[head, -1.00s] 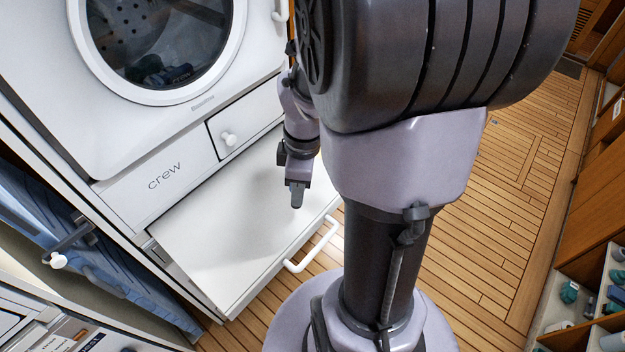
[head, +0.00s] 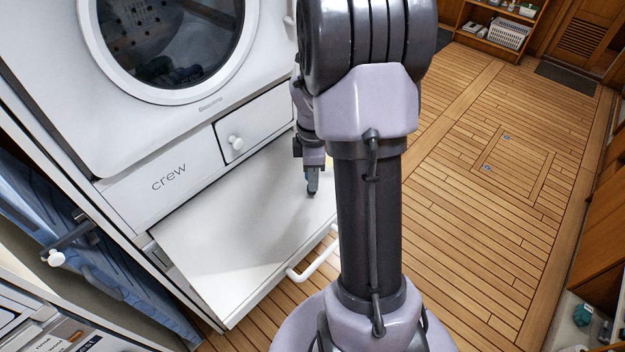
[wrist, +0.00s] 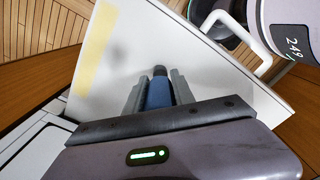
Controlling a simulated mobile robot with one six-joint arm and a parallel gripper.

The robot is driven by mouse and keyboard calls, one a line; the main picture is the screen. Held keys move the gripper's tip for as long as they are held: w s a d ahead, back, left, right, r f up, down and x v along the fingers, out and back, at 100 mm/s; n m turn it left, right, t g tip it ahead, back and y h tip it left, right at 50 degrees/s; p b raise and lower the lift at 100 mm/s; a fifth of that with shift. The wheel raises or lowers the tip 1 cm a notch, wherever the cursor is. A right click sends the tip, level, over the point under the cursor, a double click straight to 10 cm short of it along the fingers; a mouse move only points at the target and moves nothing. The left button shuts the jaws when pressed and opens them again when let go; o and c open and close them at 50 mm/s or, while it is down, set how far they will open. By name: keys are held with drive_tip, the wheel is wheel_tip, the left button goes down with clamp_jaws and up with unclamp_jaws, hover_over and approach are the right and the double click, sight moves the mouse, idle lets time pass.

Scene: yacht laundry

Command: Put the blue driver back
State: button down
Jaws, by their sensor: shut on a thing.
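The blue driver (wrist: 160,91) is between the two fingers of my gripper (wrist: 157,86) in the wrist view, its dark end pointing away from the wrist. In the head view my gripper (head: 313,190) points down over the white pull-out shelf (head: 225,235) below the washer. The shelf also shows under the driver in the wrist view (wrist: 205,65), with a shadow on it. The driver cannot be made out in the head view.
A white machine with a round door (head: 165,45) stands above the shelf, with a small knobbed drawer (head: 250,130). A white handle (head: 310,262) runs along the shelf's front. The wooden floor (head: 490,150) at right is clear.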

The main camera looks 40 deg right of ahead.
drive_tip(key=shift+f, duration=0.7)
drive_tip(key=shift+r, duration=0.15)
drive_tip(key=c, duration=1.1)
unclamp_jaws()
drive_tip(key=shift+o, duration=0.2)
